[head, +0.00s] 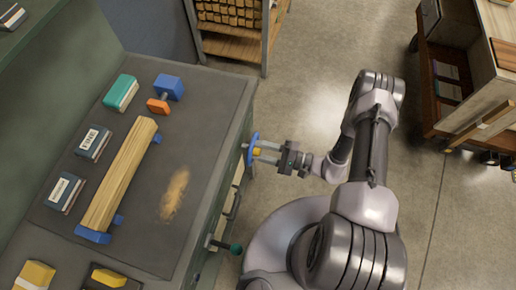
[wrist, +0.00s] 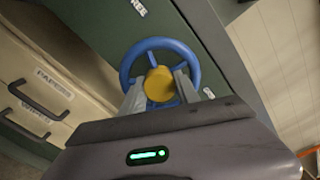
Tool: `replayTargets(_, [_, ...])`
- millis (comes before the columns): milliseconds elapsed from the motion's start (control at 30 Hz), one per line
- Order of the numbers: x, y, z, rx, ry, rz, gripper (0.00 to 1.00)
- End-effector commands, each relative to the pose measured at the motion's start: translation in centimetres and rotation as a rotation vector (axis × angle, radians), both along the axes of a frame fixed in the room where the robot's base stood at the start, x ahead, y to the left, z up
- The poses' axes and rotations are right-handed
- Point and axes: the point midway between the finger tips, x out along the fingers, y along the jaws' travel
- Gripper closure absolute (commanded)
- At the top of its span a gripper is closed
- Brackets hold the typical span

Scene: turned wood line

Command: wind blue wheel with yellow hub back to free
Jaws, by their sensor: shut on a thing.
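The blue wheel (wrist: 188,49) with its yellow hub (wrist: 158,84) is mounted on the green front of the bench, below a white label partly reading "REE". It also shows in the head view as a thin blue wheel (head: 251,150) seen nearly edge-on at the bench's right side. My gripper (head: 267,151) reaches it from the right. In the wrist view my gripper (wrist: 158,90) has its two fingers on either side of the yellow hub, shut on it. The wheel's lower rim is partly hidden by the fingers and gripper body.
Cream drawers (wrist: 45,90) with dark handles sit left of the wheel. A green-knobbed lever (head: 236,249) sticks out of the bench front nearby. The bench top (head: 160,225) holds a wood length, clamps and boxes. Open floor (head: 300,90) lies right of the bench.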

Motion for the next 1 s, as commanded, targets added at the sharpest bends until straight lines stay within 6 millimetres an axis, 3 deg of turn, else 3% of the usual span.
replayTargets(700, [-0.01,-0.01,-0.01,-0.023,-0.062,0.0,1.0])
replayTargets(733, [-0.01,-0.01,-0.01,-0.023,-0.062,0.0,0.57])
replayTargets(1000, [0.0,0.0,0.0,-0.022,-0.06,0.0,0.54])
